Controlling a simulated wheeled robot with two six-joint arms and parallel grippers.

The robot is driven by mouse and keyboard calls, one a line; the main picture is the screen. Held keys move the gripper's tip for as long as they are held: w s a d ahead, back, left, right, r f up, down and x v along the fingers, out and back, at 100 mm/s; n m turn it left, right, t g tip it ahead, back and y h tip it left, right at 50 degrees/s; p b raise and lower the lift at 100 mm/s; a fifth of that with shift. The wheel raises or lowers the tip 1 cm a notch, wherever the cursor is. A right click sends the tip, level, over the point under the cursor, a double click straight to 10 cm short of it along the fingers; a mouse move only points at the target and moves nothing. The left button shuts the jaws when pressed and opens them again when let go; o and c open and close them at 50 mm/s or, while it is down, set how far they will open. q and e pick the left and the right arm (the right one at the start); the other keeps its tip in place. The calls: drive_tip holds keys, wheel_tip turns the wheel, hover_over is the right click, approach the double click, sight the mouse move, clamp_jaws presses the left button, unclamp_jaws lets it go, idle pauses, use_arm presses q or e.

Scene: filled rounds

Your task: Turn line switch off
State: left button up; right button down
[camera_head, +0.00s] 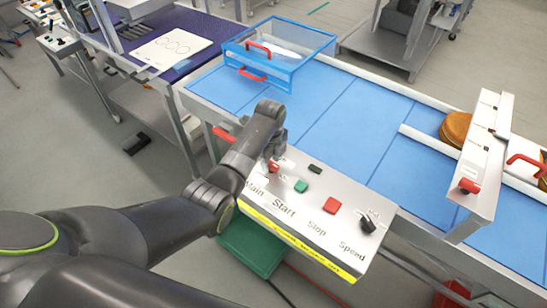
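A grey control panel (318,226) slopes at the near side of the blue conveyor. Its labels read Main, Start, Stop and Speed. Above the Main label is a small red switch (274,167), partly hidden by my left gripper. The panel also has a green button (301,186), a red button (332,205) and a black Speed knob (368,222). My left gripper (273,158) points down right at the Main switch. Its fingers are small and overlap the switch, so I cannot tell whether they touch or grip it. My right gripper is not in view.
A grey gate (487,160) with red handles stands at right, near stacked brown rounds (455,128). A green box (252,243) is below the panel.

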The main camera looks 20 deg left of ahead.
use_arm(q)
drive_tip(key=shift+s+a+r, duration=0.1)
drive_tip(key=shift+c, duration=1.3)
clamp_jaws()
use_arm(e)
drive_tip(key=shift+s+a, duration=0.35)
